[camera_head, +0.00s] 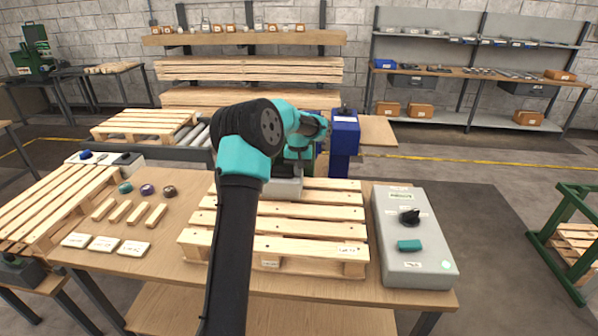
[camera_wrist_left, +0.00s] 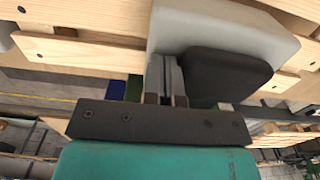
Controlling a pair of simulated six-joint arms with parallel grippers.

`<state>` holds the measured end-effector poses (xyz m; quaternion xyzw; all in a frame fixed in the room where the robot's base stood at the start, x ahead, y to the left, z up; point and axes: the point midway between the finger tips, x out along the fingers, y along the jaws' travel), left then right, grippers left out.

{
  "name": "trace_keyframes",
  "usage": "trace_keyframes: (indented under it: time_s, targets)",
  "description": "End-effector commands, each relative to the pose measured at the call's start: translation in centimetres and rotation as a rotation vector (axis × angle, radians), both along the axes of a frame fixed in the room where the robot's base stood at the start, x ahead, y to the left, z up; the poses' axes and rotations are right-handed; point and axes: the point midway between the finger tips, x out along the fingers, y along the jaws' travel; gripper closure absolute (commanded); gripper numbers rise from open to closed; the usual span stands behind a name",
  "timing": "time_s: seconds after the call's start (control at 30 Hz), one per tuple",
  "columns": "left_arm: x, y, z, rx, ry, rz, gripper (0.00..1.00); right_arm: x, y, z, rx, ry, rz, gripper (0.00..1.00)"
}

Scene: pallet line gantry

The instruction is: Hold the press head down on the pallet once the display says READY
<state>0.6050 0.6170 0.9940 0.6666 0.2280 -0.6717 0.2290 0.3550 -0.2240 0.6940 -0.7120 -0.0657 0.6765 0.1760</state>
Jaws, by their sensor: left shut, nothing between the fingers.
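The wooden pallet (camera_head: 345,213) lies on the table in front of me, with a pale grey block (camera_head: 286,188), seemingly the press head, at its far part. My arm hides part of both. In the left wrist view the pale block (camera_wrist_left: 225,28) carries a dark rounded part (camera_wrist_left: 224,75). My left gripper (camera_wrist_left: 172,70) is shut and empty, its fingertips close against the block and dark part; I cannot tell whether they touch. My right gripper is not in view.
A blue upright (camera_head: 345,135) stands behind the pallet. Wooden blocks (camera_head: 127,211), white labelled pieces (camera_head: 103,243) and dark round knobs (camera_head: 147,189) lie left on the table. A black knob (camera_head: 409,216) and teal switch (camera_head: 409,245) stick up from the box.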

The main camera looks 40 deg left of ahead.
Motion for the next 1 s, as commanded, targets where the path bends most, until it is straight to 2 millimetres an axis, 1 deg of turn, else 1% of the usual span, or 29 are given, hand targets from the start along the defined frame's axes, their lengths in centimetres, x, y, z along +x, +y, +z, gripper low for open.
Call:
trace_keyframes:
  time_s: [0.03, 0.4, 0.6, 0.7, 0.8, 1.0]
  targets:
    - [-0.1, 0.1, 0.9, 0.003, -0.004, 0.002, 1.00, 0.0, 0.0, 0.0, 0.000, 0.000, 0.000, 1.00]
    - [0.0, 0.2, 8.3, 0.009, -0.017, 0.004, 1.00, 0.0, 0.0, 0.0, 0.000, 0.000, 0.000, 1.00]
    - [0.0, 0.2, 11.8, 0.010, -0.018, 0.004, 1.00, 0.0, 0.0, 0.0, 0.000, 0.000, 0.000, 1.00]
    - [0.0, 0.2, 12.9, 0.010, -0.018, 0.004, 1.00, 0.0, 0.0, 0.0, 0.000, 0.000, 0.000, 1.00]
    - [0.0, 0.2, 13.5, 0.009, -0.016, 0.004, 1.00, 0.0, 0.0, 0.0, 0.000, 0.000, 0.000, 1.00]
    - [0.0, 0.2, 13.7, 0.009, -0.016, 0.003, 1.00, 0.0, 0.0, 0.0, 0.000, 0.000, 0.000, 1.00]
